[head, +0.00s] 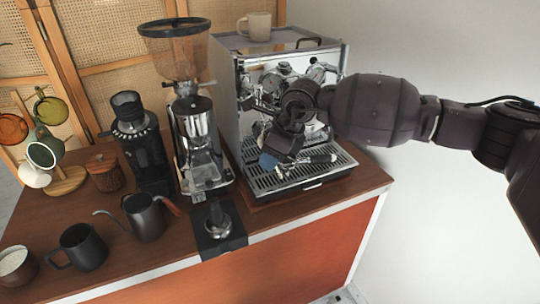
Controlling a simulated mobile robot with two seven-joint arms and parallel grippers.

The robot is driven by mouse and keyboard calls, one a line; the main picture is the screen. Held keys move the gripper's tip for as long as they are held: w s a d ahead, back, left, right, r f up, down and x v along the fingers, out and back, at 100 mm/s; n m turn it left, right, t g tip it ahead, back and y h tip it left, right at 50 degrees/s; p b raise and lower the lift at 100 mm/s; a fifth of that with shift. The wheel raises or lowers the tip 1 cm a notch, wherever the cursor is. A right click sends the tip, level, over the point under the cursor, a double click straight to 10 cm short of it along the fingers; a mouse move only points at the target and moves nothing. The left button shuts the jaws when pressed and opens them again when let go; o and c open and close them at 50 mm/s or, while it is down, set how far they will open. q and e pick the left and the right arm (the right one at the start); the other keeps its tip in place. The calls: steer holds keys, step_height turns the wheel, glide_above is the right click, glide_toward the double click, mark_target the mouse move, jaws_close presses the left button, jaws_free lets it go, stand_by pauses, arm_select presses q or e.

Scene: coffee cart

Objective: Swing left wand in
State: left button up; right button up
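The silver espresso machine (225,105) stands at the back right of the cart. My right gripper (272,160) reaches in from the right and is in front of the machine's left half, above the drip tray (262,182). A small blue part shows at its tip; I cannot tell whether it belongs to the gripper or the wand. The left wand is not clearly visible; chrome parts show just left of the gripper, and the wrist covers much of the machine's front. I cannot tell whether the fingers are open or touching anything. My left gripper is out of view.
A grinder (196,135) stands close left of the machine, with a smaller black grinder (143,150) beyond it. A tamper (218,220) sits on a black mat at the front edge. A gooseneck kettle (145,216), black pitcher (83,247) and mug tree (66,180) are further left.

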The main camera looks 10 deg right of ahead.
steer(key=shift+w+a+f, duration=0.1)
steer(key=shift+a+f, duration=0.1)
steer(key=shift+f, duration=0.3)
jaws_close()
